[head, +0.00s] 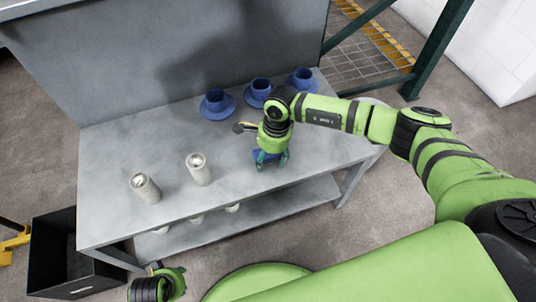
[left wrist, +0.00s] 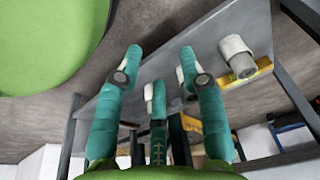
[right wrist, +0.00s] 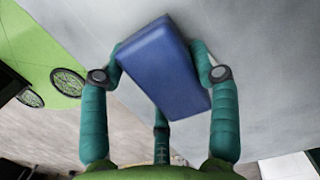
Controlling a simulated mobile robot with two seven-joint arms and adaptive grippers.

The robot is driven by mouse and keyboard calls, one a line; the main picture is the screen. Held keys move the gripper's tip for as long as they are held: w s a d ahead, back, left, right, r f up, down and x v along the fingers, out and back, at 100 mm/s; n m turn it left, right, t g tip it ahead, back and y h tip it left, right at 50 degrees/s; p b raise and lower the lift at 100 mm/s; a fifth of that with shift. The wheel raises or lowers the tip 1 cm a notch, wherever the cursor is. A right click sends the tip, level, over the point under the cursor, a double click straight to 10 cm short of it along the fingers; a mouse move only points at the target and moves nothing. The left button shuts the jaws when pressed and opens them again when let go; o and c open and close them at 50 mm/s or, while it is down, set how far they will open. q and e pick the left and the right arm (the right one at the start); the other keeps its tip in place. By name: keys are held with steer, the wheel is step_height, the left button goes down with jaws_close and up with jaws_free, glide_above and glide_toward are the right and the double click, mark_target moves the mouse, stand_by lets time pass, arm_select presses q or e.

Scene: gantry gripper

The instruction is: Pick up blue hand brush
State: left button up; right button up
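A blue block-shaped piece (right wrist: 165,68), which I take for the blue hand brush, lies under my right gripper on the grey table. In the head view its blue edge (head: 264,156) shows below the gripper. My right gripper (head: 270,158) points down with its teal fingers on either side of the block, close against it in the right wrist view (right wrist: 158,58). Whether they press on it is unclear. My left gripper (left wrist: 161,65) has its fingers apart with nothing between them; in the head view only its wrist shows at the bottom edge.
The grey table (head: 120,140) holds blue cups on saucers (head: 216,101) along the back and two pale cans (head: 146,188) at front left. A dark-handled item (head: 244,127) lies beside my right gripper. A black bin (head: 68,255) stands left, and a green post (head: 437,50) rises behind right.

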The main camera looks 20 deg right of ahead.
mark_target(268, 155)
arm_select(q)
steer(key=shift+r, duration=0.15)
arm_select(e)
steer(key=shift+s, duration=0.1)
steer(key=shift+r+p, duration=0.25)
steer(key=shift+p, duration=0.15)
step_height(268, 155, up, 5)
steer(key=shift+f+p, duration=0.15)
steer(key=shift+p, duration=0.3)
arm_select(q)
steer(key=f, duration=0.1)
steer(key=s+f+p, duration=0.1)
steer(key=f, duration=0.1)
steer(key=s+f, duration=0.1)
steer(key=f, duration=0.1)
steer(key=shift+s+a+p, duration=0.1)
steer(key=shift+a+p, duration=0.1)
steer(key=shift+p, duration=0.15)
arm_select(e)
steer(key=s+r, duration=0.2)
steer(key=s, duration=0.1)
steer(key=s+d+r, duration=0.1)
steer(key=s+r, duration=0.1)
steer(key=s, duration=0.2)
steer(key=s+d+r, duration=0.1)
steer(key=s+r, duration=0.1)
steer(key=s, duration=0.2)
steer(key=shift+s+d+r, duration=0.1)
steer(key=shift+s+d, duration=0.05)
steer(key=shift+s, duration=0.05)
